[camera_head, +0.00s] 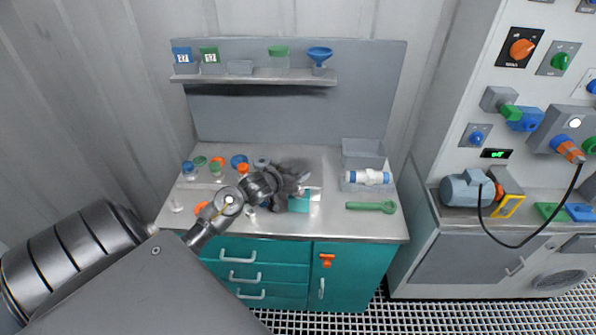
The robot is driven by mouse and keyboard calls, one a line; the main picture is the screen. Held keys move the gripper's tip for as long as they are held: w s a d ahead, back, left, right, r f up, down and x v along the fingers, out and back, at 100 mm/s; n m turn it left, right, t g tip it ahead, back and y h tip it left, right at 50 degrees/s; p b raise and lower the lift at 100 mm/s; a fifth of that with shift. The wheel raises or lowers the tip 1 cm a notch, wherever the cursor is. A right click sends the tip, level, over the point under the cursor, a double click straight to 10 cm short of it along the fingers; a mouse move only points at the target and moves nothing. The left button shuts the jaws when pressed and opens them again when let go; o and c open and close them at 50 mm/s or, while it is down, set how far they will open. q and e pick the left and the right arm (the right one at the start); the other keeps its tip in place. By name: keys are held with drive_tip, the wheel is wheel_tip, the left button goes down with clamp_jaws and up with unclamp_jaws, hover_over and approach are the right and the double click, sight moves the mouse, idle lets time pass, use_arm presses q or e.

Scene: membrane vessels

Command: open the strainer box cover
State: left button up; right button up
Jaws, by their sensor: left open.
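My left arm comes in from the left, and its dark gripper (297,184) is over the middle of the steel worktop (330,225). The jaws are open, but small and dark in this view. A teal item with a pale top (305,203) is just below and in front of the gripper, partly hidden by it; I cannot tell whether they touch. A grey translucent box (362,153) stands at the back right of the worktop. I cannot tell for sure which item is the strainer box. My right gripper is not in view.
A green wrench-like tool (371,207) lies at the right front. Several small blue, green and orange parts (216,165) crowd the left. A shelf (255,76) holds containers and a blue funnel (320,55). A control panel with a blue motor (466,190) stands right.

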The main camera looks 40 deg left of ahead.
use_arm(q)
drive_tip(key=shift+w+f, duration=0.2)
drive_tip(key=shift+w, duration=0.25)
clamp_jaws()
drive_tip(key=shift+w, duration=0.1)
